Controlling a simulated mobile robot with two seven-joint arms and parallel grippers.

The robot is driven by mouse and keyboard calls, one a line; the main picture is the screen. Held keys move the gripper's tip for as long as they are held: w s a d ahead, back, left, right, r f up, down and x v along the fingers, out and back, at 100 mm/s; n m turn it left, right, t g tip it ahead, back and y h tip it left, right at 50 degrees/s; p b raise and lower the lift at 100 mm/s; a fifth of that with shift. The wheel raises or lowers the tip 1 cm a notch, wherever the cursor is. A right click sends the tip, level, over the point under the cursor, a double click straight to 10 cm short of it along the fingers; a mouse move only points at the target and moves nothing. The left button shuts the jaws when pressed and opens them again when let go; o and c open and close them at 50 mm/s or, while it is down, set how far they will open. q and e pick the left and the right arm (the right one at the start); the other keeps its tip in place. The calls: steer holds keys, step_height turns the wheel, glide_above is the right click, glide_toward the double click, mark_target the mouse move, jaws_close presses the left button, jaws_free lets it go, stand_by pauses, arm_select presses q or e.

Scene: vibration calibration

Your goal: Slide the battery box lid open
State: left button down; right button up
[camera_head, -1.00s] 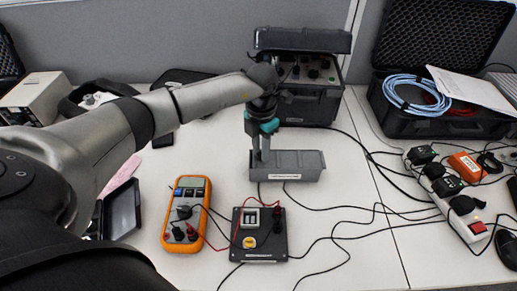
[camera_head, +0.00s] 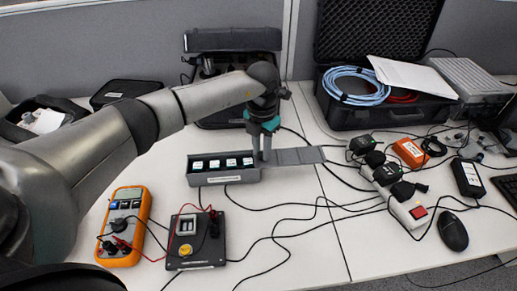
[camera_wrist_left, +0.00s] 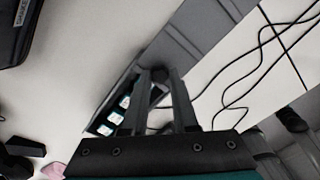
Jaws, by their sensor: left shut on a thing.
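The grey battery box (camera_head: 225,178) sits on the white table, with several white-topped batteries (camera_head: 222,163) showing in its open top. Its flat grey lid (camera_head: 300,156) is slid out to the right and sticks out past the box's right end. My left gripper (camera_head: 265,157) points down over the right end of the box and is shut on the lid's handle, which the fingers mostly hide. In the left wrist view, the fingers (camera_wrist_left: 160,75) close at the lid (camera_wrist_left: 193,38), with the batteries (camera_wrist_left: 118,115) to the lower left. My right gripper is not in view.
An orange multimeter (camera_head: 127,225) and a black panel with terminals (camera_head: 195,240) lie in front of the box. A power strip (camera_head: 400,200) and loose black cables lie to the right. An open black case (camera_head: 365,110) stands at the back right.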

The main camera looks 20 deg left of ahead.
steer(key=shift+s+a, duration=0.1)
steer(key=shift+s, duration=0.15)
arm_select(q)
steer(key=c, duration=0.7)
jaws_free()
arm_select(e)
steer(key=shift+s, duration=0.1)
arm_select(q)
step_height(320, 180, up, 7)
steer(key=shift+w+p, duration=0.1)
steer(key=shift+p, duration=0.7)
step_height(320, 180, up, 8)
steer(key=shift+r+p, duration=0.15)
steer(key=shift+p, duration=0.45)
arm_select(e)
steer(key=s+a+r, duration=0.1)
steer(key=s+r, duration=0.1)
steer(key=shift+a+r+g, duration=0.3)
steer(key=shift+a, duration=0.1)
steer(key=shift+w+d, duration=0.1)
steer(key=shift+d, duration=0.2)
